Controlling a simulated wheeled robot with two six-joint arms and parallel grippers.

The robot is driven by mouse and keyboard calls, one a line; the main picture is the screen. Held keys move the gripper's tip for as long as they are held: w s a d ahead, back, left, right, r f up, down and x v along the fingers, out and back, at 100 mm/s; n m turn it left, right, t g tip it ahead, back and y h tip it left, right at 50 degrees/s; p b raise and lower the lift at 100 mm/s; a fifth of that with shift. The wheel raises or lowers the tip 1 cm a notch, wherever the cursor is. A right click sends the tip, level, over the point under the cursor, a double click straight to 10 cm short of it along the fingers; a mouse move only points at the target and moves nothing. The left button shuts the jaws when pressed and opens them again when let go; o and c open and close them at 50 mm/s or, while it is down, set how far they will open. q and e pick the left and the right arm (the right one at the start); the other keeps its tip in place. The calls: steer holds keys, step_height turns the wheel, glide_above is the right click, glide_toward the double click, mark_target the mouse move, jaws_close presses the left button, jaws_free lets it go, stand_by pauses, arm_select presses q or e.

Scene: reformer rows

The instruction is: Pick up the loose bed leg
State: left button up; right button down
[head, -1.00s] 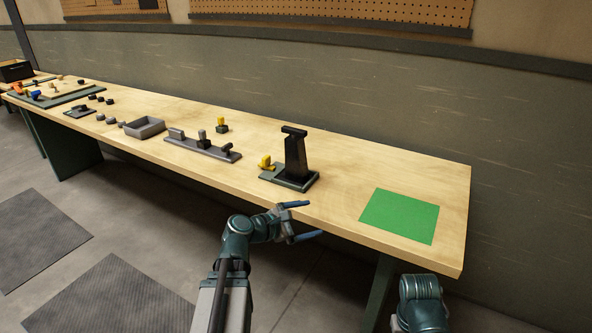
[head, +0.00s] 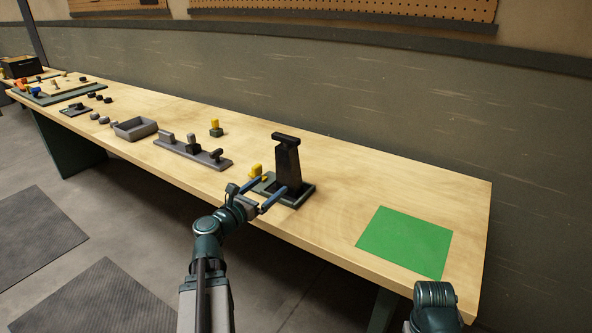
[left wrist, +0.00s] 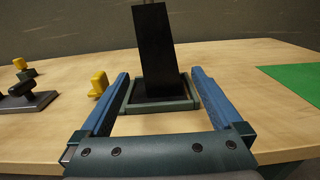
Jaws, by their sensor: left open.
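The loose bed leg appears to be the tall black upright piece (head: 287,162) with a short crossbar on top. It stands in a dark framed base (head: 303,194) near the table's front edge. In the left wrist view the fingers (left wrist: 160,92) lie either side of the piece's lower part, with gaps. My right gripper is not visible.
A yellow piece (head: 255,170) sits just left of the base. A green mat (head: 405,242) lies to the right. A grey rail with pegs (head: 175,148) and a grey tray (head: 134,129) are further left. The wooden table (head: 345,190) is bare between the base and mat.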

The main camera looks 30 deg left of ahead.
mark_target(294, 165)
arm_select(q)
steer(key=shift+w+d+r, duration=0.1)
steer(key=shift+w+d, duration=0.05)
steer(key=shift+w, duration=2.2)
steer(key=shift+w+d, duration=0.15)
steer(key=shift+w, duration=2.25)
steer(key=shift+w+d+r, duration=0.1)
steer(key=shift+w+d, duration=0.05)
steer(key=shift+w, duration=2.2)
jaws_close()
